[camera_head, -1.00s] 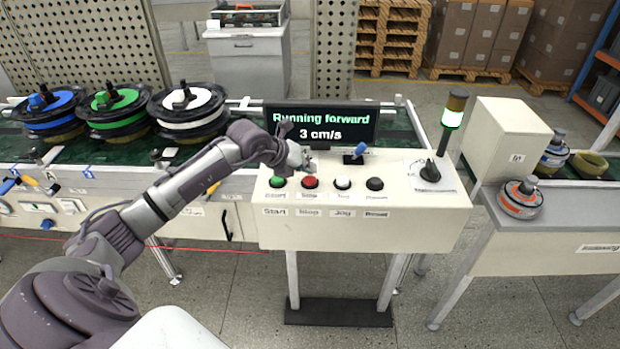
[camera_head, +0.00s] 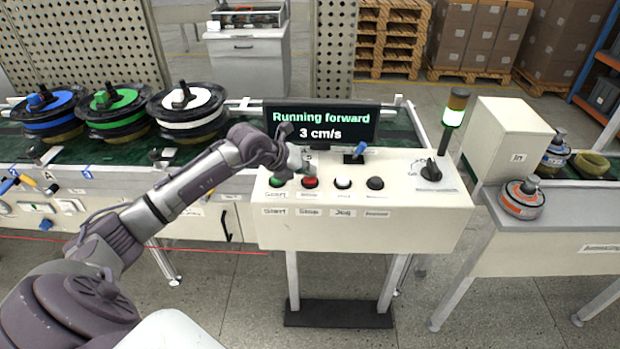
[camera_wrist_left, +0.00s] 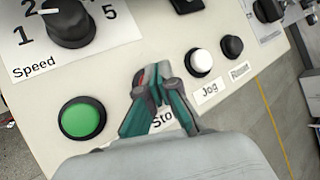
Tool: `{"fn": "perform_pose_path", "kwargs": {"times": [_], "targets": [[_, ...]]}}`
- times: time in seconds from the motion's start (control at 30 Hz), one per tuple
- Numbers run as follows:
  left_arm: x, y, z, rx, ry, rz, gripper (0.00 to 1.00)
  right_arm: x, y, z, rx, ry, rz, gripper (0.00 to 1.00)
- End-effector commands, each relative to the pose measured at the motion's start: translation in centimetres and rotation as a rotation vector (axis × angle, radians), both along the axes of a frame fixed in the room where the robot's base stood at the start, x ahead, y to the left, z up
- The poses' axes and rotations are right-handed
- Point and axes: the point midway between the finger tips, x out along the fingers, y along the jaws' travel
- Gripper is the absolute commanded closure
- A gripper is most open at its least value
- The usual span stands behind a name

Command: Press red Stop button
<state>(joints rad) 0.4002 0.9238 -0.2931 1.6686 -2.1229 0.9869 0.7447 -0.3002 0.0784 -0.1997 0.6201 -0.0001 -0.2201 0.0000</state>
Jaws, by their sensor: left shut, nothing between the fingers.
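The red Stop button (camera_head: 310,183) is on the cream control panel (camera_head: 360,225), between the green Start button (camera_head: 277,181) and the white Jog button (camera_head: 343,183). My left gripper (camera_head: 308,170) is shut and empty, with its tips at the red button. In the left wrist view the fingers (camera_wrist_left: 150,85) cover most of the red button; only a sliver of red shows beside the tips. I cannot tell whether they touch it or whether it is pressed in. The display (camera_head: 321,124) reads "Running forward 3 cm/s". My right gripper is not in view.
A black button (camera_head: 375,184), a blue-tipped switch (camera_head: 357,152) and a black knob (camera_head: 431,171) are also on the panel. The signal tower (camera_head: 454,112) glows green. A grey table (camera_head: 550,233) is at right.

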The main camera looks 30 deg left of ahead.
Motion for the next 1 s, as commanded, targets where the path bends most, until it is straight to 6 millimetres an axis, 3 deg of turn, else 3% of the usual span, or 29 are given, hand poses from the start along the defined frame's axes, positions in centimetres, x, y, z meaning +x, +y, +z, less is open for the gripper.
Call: {"fn": "perform_pose_path", "kwargs": {"times": [1.0], "targets": [[-0.06, -0.07, -0.84, -0.001, 0.004, -0.001, 1.00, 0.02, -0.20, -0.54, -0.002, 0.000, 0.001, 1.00]]}}
